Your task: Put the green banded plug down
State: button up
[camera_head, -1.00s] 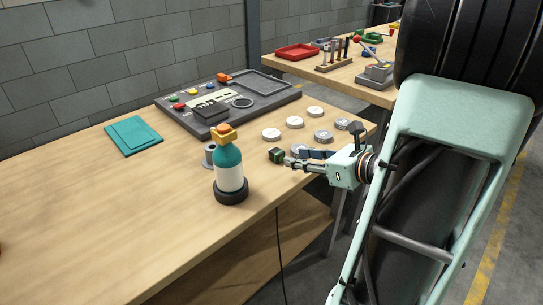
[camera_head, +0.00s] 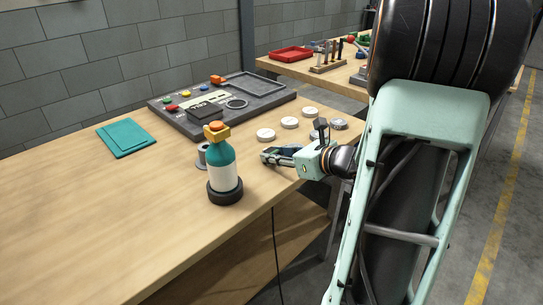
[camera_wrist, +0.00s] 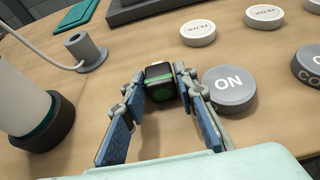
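The green banded plug (camera_wrist: 160,82) is a small dark block with a green band and a green round face. In the wrist view it sits between the fingertips of my gripper (camera_wrist: 161,88), which look shut on it, one blue-padded finger along each side. Whether the plug touches the tabletop is hard to tell. In the head view my gripper (camera_head: 268,156) is low over the right end of the wooden table (camera_head: 110,215), right of the teal bottle; the plug cannot be made out there.
The teal bottle (camera_head: 223,172) with an orange top stands close on the left, with a grey spool (camera_wrist: 86,50) behind it. A grey ON disc (camera_wrist: 230,90) lies close right of the fingers. Other round discs (camera_head: 289,122) and a dark panel (camera_head: 205,112) lie behind.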

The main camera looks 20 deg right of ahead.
grip_shut()
jog(key=shift+r, duration=0.1)
